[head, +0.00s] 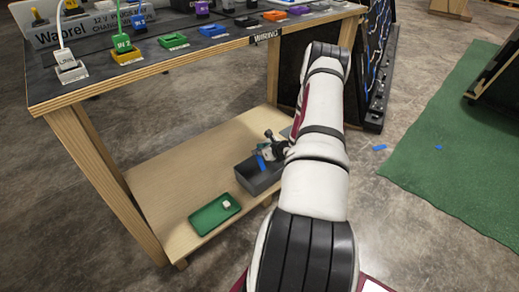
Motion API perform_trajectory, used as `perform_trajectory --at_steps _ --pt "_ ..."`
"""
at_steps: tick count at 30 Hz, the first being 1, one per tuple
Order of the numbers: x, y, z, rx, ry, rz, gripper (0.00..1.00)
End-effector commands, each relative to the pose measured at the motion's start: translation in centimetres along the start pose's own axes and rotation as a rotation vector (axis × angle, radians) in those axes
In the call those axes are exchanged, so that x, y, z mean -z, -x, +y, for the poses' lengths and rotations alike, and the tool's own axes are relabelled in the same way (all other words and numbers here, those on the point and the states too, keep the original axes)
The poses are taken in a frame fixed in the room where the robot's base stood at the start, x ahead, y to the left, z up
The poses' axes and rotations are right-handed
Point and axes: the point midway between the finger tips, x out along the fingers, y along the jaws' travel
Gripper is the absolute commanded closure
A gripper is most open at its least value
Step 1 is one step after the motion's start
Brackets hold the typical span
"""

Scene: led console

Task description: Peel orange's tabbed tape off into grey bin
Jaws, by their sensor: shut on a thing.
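My gripper (266,151) is low over the dark grey bin (262,184) on the lower shelf. It is small in this view and partly hidden by my arm. A short blue strip of tape (260,162) hangs at its fingertips, and the gripper looks shut on it. The strip is at the bin's opening; I cannot tell whether it touches the bin.
The console top (90,88) holds several coloured blocks and plugs. A green tray (214,213) with a small white cube (226,205) is on the wooden shelf (160,180). Blue scraps lie on the floor (379,147) and the green mat (438,148).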

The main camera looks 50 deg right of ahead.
Motion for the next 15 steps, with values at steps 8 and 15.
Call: perform_trajectory --at_steps 8,15 --pt "0.08 -0.08 -0.01 0.0 0.001 -0.001 0.91" --pt "0.07 -0.07 -0.02 0.0 0.0 -0.001 0.57"
